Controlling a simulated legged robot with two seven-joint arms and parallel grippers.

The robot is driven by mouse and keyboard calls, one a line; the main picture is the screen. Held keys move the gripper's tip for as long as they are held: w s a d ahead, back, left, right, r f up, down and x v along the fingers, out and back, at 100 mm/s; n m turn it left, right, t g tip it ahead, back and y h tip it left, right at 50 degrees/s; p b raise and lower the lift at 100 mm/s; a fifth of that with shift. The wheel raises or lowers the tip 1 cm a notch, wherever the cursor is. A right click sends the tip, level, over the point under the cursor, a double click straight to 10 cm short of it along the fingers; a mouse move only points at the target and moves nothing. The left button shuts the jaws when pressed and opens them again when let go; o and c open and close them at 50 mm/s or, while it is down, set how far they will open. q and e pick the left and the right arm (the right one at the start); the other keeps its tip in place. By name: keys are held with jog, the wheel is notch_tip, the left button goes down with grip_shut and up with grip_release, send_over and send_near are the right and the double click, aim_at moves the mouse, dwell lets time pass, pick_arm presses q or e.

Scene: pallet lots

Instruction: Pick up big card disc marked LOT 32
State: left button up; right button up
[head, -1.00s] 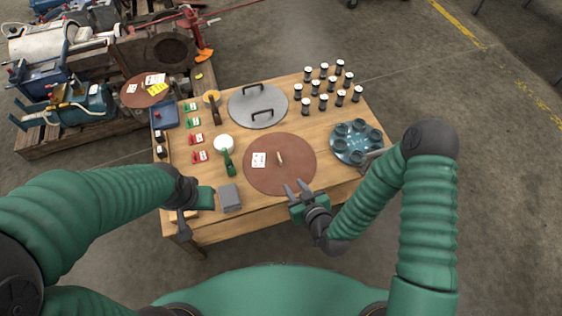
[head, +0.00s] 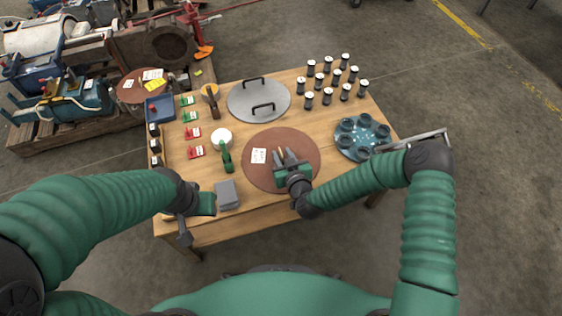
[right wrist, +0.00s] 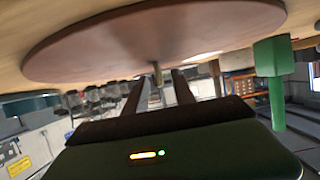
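A big reddish-brown disc (head: 257,176) lies on the wooden table, with a white label (head: 258,156) too small to read and a small upright peg at its middle. In the right wrist view the disc (right wrist: 110,45) shows at a low angle, its peg (right wrist: 157,73) in line with the gap between my fingers. My right gripper (head: 286,157) is over the disc, open, its fingertips near the peg; I cannot tell if they touch it. My left gripper (head: 203,204) is at the table's front left, beside a grey block (head: 227,194); its fingers are not clear.
A grey lid with two handles (head: 245,105) lies behind the disc. Several dark jars (head: 327,96) stand at back right; a teal tray of cups (head: 345,140) is right. A green bottle (head: 227,158) and white round item (head: 222,138) are left. Another brown disc (head: 130,92) lies beyond the table.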

jog(key=shift+x, duration=0.9)
jog(key=shift+r, duration=0.1)
jog(key=shift+s, duration=0.1)
grip_shut()
dwell(0.5)
